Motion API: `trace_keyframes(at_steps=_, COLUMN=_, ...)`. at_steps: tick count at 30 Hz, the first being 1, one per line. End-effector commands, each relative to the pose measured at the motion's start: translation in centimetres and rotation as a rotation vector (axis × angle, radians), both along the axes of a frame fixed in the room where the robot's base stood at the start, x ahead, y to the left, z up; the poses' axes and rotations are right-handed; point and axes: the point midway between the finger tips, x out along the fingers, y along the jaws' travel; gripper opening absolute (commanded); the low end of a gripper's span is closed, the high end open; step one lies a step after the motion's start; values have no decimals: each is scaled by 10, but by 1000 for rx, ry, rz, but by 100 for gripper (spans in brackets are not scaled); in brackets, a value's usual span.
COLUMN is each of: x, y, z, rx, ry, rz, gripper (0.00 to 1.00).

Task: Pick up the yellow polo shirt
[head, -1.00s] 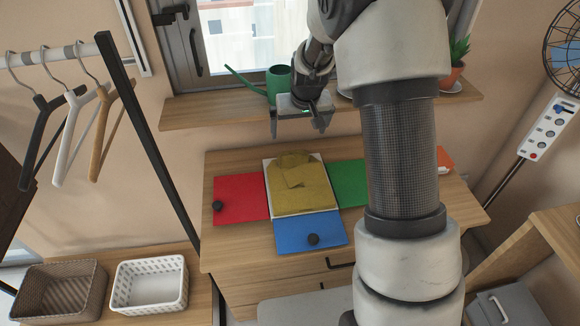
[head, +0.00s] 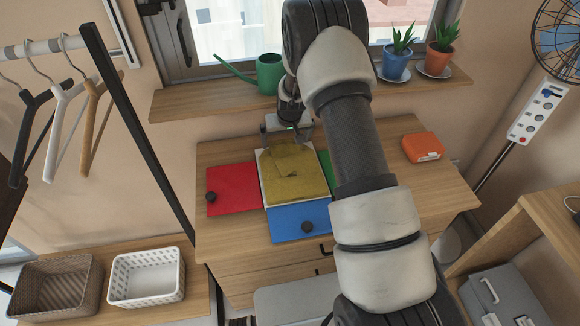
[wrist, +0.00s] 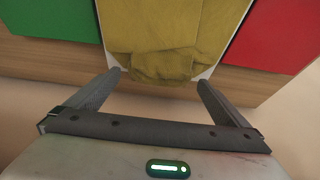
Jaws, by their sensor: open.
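The yellow polo shirt (head: 292,178) lies folded on the white middle panel (head: 266,196) of a folding board on the dresser. In the wrist view the shirt (wrist: 165,40) fills the top middle, with a bunched, rolled edge nearest my gripper. My gripper (head: 290,136) is at the back edge of the board, beside the shirt's far end. In the wrist view its two fingers (wrist: 160,82) are spread apart, one on each side of the shirt's near edge, with nothing held between them. I cannot tell whether the fingers touch the shirt.
The board's red (head: 234,188), blue (head: 300,222) and green (head: 325,163) flaps lie flat around the shirt. An orange box (head: 423,147) sits at the dresser's right. A shelf with a green watering can (head: 269,75) and potted plants (head: 444,45) is behind. Baskets (head: 147,276) stand lower left.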

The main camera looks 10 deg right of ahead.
Motion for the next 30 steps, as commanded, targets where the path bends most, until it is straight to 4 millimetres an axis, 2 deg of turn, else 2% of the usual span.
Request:
trace_keyframes(at_steps=4, x=6, y=0, z=-15, rx=0, ry=1, rz=0, gripper=100)
trace_keyframes(at_steps=12, x=7, y=0, z=-17, rx=0, ry=0, rz=0, gripper=100)
trace_keyframes(at_steps=20, x=7, y=0, z=-17, rx=0, ry=0, rz=0, gripper=56)
trace_keyframes(at_steps=21, x=7, y=0, z=-16, rx=0, ry=-1, rz=0, gripper=54)
trace_keyframes(at_steps=30, x=5, y=0, z=-14, rx=0, ry=-1, rz=0, gripper=54)
